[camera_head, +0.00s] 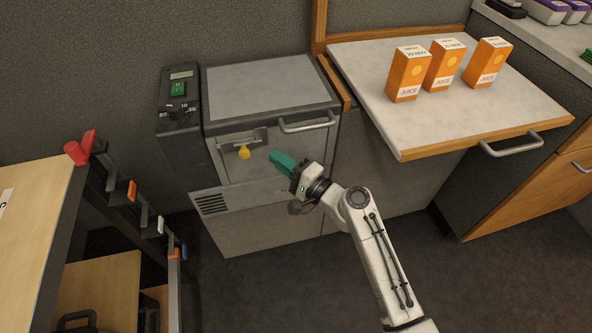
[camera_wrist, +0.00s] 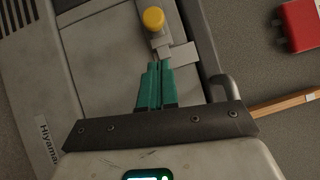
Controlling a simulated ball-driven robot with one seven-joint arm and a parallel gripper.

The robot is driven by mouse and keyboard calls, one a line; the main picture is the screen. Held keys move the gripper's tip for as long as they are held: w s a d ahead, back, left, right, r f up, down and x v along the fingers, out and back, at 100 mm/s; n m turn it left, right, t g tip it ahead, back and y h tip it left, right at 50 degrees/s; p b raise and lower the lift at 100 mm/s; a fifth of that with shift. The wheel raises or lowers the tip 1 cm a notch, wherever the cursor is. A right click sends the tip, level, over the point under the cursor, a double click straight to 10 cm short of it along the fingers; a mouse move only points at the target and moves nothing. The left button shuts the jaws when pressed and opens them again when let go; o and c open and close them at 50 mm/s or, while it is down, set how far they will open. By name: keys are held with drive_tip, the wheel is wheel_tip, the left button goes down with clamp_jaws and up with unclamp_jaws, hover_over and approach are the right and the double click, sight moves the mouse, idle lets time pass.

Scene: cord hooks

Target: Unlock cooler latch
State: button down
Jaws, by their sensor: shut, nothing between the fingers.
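The cooler (camera_head: 270,88) is a grey box with a pale top and a silver handle (camera_head: 307,123) at its front right. Its latch (camera_head: 244,151) is a metal bar on the front with a yellow knob hanging below it. In the wrist view the yellow knob (camera_wrist: 153,18) and the metal latch plate (camera_wrist: 178,54) lie just beyond the fingertips. My gripper (camera_head: 276,155) has teal fingers, pressed together and empty, to the right of the knob in the head view. The fingers also show in the wrist view (camera_wrist: 158,68), close to the latch; whether they touch it, I cannot tell.
A control panel with a dial (camera_head: 178,107) stands left of the cooler. Several coloured hooks (camera_head: 127,190) line a shelf edge at the left. A pale counter (camera_head: 430,120) at the right holds three orange juice cartons (camera_head: 446,64) and has a handle (camera_head: 511,145).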

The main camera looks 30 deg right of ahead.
sight(241, 157)
drive_tip(key=a, duration=0.1)
drive_tip(key=w+a, duration=0.2)
drive_tip(key=shift+a+r+p, duration=0.3)
drive_tip(key=shift+p, duration=0.05)
drive_tip(key=shift+w+a, duration=0.25)
drive_tip(key=shift+a, duration=0.55)
drive_tip(key=shift+w+a, duration=0.25)
drive_tip(key=shift+a, duration=0.55)
